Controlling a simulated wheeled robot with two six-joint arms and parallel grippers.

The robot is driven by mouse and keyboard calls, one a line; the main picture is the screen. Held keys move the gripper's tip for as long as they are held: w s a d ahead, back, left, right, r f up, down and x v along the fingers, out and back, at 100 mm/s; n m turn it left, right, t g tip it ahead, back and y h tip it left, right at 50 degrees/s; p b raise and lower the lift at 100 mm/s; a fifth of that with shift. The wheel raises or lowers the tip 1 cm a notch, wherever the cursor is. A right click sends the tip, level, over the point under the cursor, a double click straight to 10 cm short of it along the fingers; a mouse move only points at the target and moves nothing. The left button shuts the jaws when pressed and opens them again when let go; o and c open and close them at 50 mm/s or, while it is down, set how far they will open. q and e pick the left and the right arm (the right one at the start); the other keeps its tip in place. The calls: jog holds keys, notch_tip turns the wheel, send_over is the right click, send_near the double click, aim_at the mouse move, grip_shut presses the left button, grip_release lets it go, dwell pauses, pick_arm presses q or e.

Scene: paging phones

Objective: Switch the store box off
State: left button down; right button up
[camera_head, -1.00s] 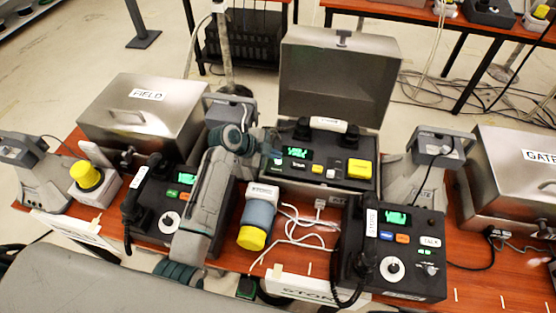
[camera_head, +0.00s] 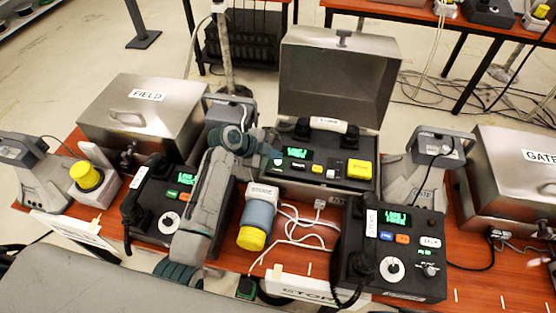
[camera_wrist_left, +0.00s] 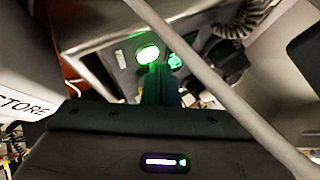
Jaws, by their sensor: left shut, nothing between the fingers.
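The store box (camera_head: 335,86) is the metal case with its lid up, behind the card lettered STORE (camera_head: 300,288). Its control panel (camera_head: 322,170) carries a lit green display (camera_head: 298,153), small buttons, a yellow block (camera_head: 359,169) and a handset (camera_head: 328,125). My left gripper (camera_head: 272,150) reaches over the panel's left end; its fingers are hard to make out there. In the left wrist view my left gripper (camera_wrist_left: 160,80) is shut and empty, with its tips close to a bright green light (camera_wrist_left: 148,53). I cannot tell whether they touch. My right gripper is not in view.
Desk phones stand at the left (camera_head: 163,203) and right (camera_head: 393,250) of the table. A grey cylinder with a yellow end (camera_head: 257,219) and white cables (camera_head: 305,225) lie between them. Closed metal boxes marked FIELD (camera_head: 150,105) and GATE (camera_head: 515,172) stand on either side.

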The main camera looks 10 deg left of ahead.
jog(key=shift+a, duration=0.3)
pick_arm(q)
jog(key=shift+f, duration=0.15)
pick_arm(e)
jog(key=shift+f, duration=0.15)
pick_arm(q)
jog(key=shift+f+b, duration=0.35)
jog(key=shift+b, duration=0.05)
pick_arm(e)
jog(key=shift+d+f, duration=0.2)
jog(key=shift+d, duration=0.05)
pick_arm(q)
jog(key=shift+r, duration=0.1)
jog(key=shift+r+p, duration=0.35)
jog(key=shift+p, duration=0.05)
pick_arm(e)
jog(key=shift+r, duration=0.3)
pick_arm(q)
jog(key=shift+r, duration=0.1)
